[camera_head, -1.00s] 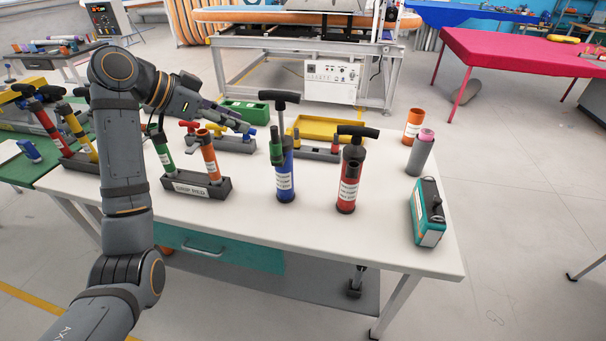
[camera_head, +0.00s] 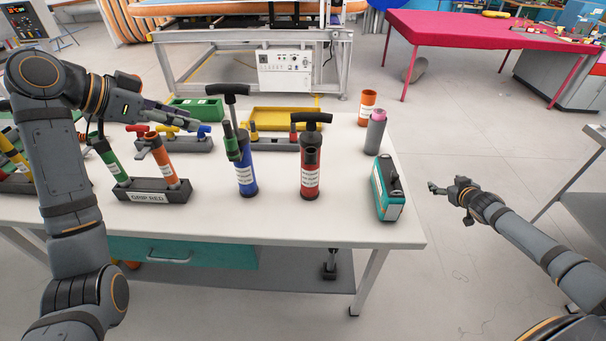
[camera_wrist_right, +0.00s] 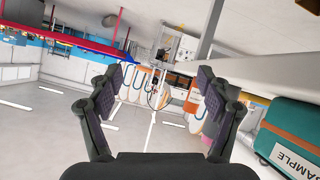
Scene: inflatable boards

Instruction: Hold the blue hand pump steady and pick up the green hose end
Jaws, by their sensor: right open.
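The blue hand pump (camera_head: 246,178) stands upright on the white table, with a black T-handle on a raised rod. A green hose end (camera_head: 232,142) sits upright against the left side of its upper body. My left gripper (camera_head: 190,115) is left of the pump, pointing right towards it, and apart from it; its finger gap is not clear. My right gripper (camera_head: 436,188) is beyond the table's right edge, far from the pump. In the right wrist view my right gripper (camera_wrist_right: 160,85) is open and empty between its fingers.
A red pump (camera_head: 311,170) stands right of the blue one. A teal case (camera_head: 387,188), a grey-pink cylinder (camera_head: 375,135) and an orange cup (camera_head: 366,108) are at the table's right. A grey rack (camera_head: 150,190) holds green and orange tubes. The front strip is clear.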

